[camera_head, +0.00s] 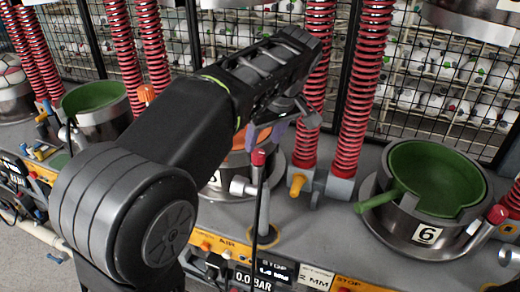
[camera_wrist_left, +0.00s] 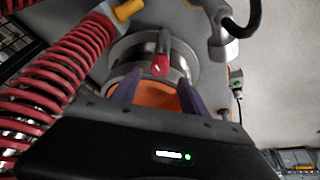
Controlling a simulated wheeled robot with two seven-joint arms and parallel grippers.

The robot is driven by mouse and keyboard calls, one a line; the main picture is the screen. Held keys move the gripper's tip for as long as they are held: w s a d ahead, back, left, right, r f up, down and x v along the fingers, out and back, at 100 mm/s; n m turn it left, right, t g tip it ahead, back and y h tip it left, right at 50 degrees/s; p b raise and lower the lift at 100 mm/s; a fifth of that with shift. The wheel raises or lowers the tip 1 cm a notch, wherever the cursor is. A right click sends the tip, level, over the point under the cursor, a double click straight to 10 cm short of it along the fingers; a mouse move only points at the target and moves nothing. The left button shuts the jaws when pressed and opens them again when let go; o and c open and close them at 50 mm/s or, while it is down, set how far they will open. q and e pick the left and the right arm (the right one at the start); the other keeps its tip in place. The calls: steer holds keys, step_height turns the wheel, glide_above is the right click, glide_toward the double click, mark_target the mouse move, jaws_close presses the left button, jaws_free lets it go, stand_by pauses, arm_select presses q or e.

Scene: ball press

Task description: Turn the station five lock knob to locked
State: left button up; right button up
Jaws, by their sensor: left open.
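The station in the middle, next to station 6, is mostly hidden behind my left arm; its number label (camera_head: 215,180) is partly covered. A red-tipped lever (camera_head: 258,158) stands at its front, and it also shows in the left wrist view (camera_wrist_left: 161,64). A yellow-orange knob (camera_head: 297,184) sits right of it, near the red springs. I cannot tell which of these is the lock knob, nor its setting. My left gripper (camera_head: 266,132) is over this station, pointing down. In the left wrist view its purple fingers (camera_wrist_left: 159,90) are apart, with the orange mould (camera_wrist_left: 157,95) beyond and nothing between them.
Station 6's green mould (camera_head: 430,172) stands open at right, with another green mould (camera_head: 93,97) at left. Red springs (camera_head: 355,100) rise close to my gripper. A wire fence (camera_head: 440,85) with balls behind it backs the bench. A front panel (camera_head: 262,270) shows displays.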

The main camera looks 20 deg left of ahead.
mark_target(259, 153)
arm_select(q)
steer(key=x, duration=0.5)
steer(key=shift+f, duration=0.1)
jaws_close()
stand_by(0.4)
